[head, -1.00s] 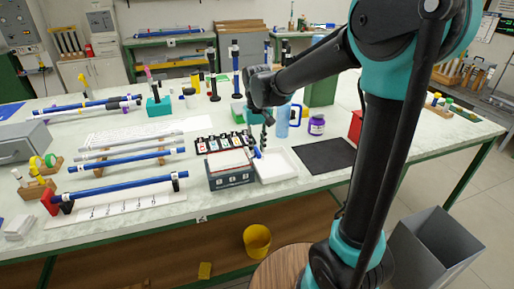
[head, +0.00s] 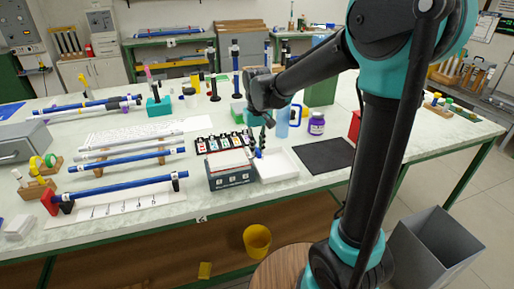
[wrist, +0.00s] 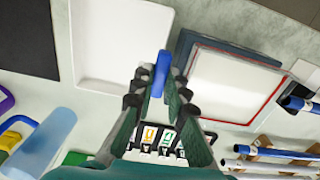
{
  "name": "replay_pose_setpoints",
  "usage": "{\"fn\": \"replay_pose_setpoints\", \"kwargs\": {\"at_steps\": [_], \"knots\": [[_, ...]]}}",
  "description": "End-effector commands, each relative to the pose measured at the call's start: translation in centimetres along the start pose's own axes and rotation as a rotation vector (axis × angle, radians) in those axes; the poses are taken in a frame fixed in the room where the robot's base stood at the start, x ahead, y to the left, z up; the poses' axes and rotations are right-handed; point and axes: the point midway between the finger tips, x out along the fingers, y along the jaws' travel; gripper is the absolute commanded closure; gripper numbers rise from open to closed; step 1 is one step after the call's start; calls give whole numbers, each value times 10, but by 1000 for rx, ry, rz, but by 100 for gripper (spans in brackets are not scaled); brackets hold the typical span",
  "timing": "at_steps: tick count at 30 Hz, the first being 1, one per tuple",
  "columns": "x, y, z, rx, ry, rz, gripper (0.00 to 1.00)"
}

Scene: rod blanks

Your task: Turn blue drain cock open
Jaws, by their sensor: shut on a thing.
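A small blue piece (wrist: 160,73), which I take to be the blue drain cock, stands between my fingertips in the wrist view. In the head view the blue piece (head: 259,153) shows just below my fingers, by the left edge of the white tray (head: 284,174). My gripper (wrist: 155,86) is shut on it, pointing down; it also shows in the head view (head: 262,140). The fingers hide part of the piece. I cannot tell how far it is turned or what it is fixed to.
A grey box (head: 233,181) stands left of the tray, and coloured cards (head: 223,143) stand behind it. A light blue jug (head: 282,124) and a purple jar (head: 317,124) stand behind the tray. A black mat (head: 325,155) lies to the right. Blue rods (head: 125,188) fill the left side.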

Motion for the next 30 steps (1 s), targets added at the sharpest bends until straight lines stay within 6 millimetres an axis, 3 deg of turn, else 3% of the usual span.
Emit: {"fn": "replay_pose_setpoints", "kwargs": {"at_steps": [8,30], "knots": [[0,2,0,-153,0,0,100],[0,9,-5,-848,0,0,100]]}}
